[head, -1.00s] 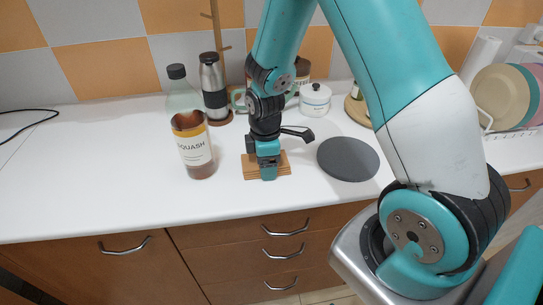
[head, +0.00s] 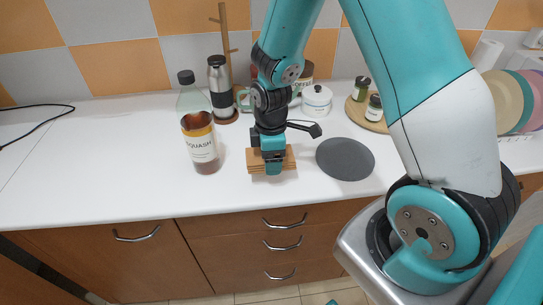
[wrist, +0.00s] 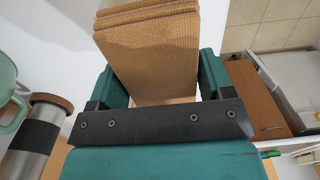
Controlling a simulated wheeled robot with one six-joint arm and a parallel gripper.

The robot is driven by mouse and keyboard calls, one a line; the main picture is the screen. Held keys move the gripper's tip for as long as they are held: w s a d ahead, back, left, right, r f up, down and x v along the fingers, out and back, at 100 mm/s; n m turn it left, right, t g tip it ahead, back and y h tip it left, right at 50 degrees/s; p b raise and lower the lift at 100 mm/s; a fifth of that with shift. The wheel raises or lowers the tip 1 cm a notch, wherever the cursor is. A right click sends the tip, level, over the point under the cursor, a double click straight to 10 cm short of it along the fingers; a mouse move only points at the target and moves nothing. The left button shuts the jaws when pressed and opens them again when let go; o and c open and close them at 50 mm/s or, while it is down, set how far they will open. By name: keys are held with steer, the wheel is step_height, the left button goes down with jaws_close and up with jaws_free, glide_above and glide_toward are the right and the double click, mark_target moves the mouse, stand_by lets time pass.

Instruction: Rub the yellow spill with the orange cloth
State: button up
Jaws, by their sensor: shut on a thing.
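The orange cloth (head: 254,161) looks like a folded, layered tan-orange stack on the white counter. My gripper (head: 273,167) points down at its middle and is shut on it. In the wrist view the woven cloth (wrist: 155,60) sits between the two teal fingers, its layered edge at the top. Whether the cloth touches the counter or hangs just above it, I cannot tell. No yellow spill shows in either view; my gripper and the cloth may hide part of the counter.
A squash bottle (head: 202,147) stands left of the cloth, a steel flask (head: 220,90) behind. A dark grey disc (head: 345,159) lies to the right. A white pot (head: 316,100), mug (head: 243,99) and jars (head: 374,108) stand behind. The counter's left side (head: 100,165) is mostly clear.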

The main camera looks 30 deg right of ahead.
steer(key=shift+a+r+p, duration=0.1)
steer(key=shift+r+p, duration=0.7)
steer(key=shift+r, duration=0.5)
steer(key=shift+f, duration=0.1)
